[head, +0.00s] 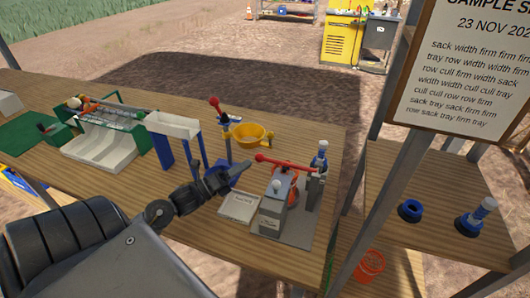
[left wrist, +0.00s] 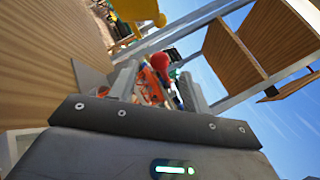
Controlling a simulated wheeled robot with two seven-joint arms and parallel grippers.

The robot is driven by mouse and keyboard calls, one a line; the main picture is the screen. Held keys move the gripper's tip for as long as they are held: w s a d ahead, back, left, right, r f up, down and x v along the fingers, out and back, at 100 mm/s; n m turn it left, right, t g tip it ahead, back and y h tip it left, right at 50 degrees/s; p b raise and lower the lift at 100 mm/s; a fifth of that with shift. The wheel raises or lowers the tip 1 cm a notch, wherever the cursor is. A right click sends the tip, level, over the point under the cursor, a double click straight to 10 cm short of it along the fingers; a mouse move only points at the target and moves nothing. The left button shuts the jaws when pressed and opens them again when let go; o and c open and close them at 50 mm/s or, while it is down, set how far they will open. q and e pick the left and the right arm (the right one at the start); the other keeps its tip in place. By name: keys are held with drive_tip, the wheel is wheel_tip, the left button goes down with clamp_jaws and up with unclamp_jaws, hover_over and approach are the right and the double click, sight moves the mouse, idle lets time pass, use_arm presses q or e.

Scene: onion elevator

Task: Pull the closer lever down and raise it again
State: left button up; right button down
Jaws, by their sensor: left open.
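The closer lever (head: 288,164) is a red bar with a round knob at its left end, lying nearly level above a grey machine on the table. My left gripper (head: 240,170) is just left of the knob. In the left wrist view, my left gripper (left wrist: 160,85) is open, with its two fingers apart. A red knob (left wrist: 153,63) shows between and beyond the fingers there; I cannot tell whether they touch it. A second red-knobbed lever (head: 214,103) stands farther back, tilted up. My right gripper is not in view.
A grey box (head: 271,216) stands under the lever, with a white tray (head: 239,206) to its left. A yellow bowl (head: 250,136) is behind the gripper. A blue and white stand (head: 174,127) and a green-framed sorter (head: 103,140) are farther left. A sign board stands at right.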

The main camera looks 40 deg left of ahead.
sight(262, 155)
use_arm(q)
drive_tip(key=p+x, duration=0.2)
drive_tip(key=x, duration=0.5)
drive_tip(key=shift+r, duration=0.15)
drive_tip(key=shift+w+d, duration=0.15)
drive_tip(key=shift+w, duration=0.3)
clamp_jaws()
